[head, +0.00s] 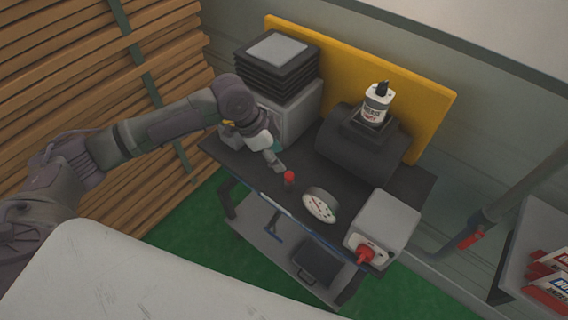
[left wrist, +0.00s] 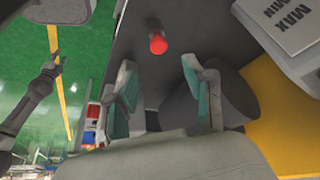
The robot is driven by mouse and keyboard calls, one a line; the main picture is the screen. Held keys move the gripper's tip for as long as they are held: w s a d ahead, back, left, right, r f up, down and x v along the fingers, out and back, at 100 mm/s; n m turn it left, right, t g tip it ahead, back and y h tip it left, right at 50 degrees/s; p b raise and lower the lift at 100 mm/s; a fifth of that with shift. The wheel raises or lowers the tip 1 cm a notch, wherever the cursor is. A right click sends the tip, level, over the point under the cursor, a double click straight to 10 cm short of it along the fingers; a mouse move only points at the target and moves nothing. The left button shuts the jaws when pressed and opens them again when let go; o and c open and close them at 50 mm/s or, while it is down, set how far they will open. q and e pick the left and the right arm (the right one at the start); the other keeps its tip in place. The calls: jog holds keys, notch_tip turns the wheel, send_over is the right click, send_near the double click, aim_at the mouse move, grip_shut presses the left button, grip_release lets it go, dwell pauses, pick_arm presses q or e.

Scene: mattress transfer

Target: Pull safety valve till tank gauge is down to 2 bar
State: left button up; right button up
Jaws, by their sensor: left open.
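The red safety valve (head: 289,178) stands upright near the front edge of the dark cart top. It shows in the left wrist view (left wrist: 158,43) beyond my fingertips. The round white gauge (head: 320,205) is just right of the valve; its needle is too small to read. The dark tank (head: 360,150) lies behind them. My left gripper (head: 275,160) is open and empty, just behind and left of the valve. In the left wrist view its teal-padded fingers (left wrist: 165,90) are spread, with the valve apart from them, ahead of the gap. My right gripper is not in the head view.
A grey box with a red knob (head: 366,254) sits at the cart's right front. A white bottle (head: 376,104) stands on the tank. A stack of dark plates (head: 277,68) is on a grey unit behind my arm. A yellow panel (head: 420,92) backs the cart.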

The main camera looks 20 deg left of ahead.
pick_arm(q)
jog(key=v, duration=0.5)
jog(key=shift+d, duration=0.1)
dwell(0.3)
